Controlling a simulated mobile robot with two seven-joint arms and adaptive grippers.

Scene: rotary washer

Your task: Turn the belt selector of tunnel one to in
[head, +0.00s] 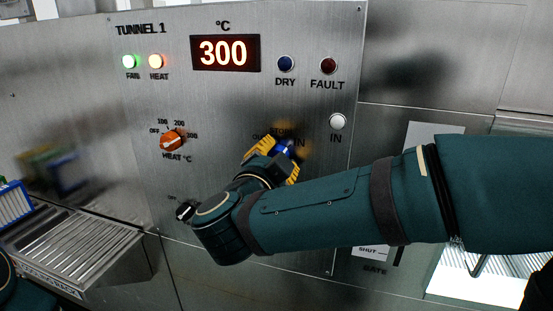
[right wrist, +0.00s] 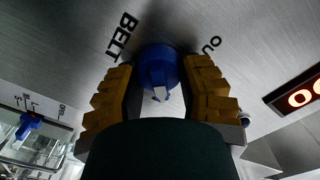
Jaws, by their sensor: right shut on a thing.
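The belt selector is a blue knob (head: 284,147) on the steel TUNNEL 1 panel (head: 220,110). In the head view it is partly hidden by my right gripper (head: 275,157), with the STOP and IN labels just above and to its right. In the right wrist view the blue knob (right wrist: 158,68) sits between the yellow fingers of my right gripper (right wrist: 160,78), which is shut on it. A white mark on the knob faces the bottom of that view. The BELT label is to its left. The round IN lamp (head: 338,121) looks pale and unlit. My left gripper is not in view.
An orange heat knob (head: 173,140) and a small black knob (head: 185,211) are left of my right gripper. The display (head: 225,53) reads 300. FAN and HEAT lamps are lit. A slatted metal shelf (head: 75,247) juts out at lower left.

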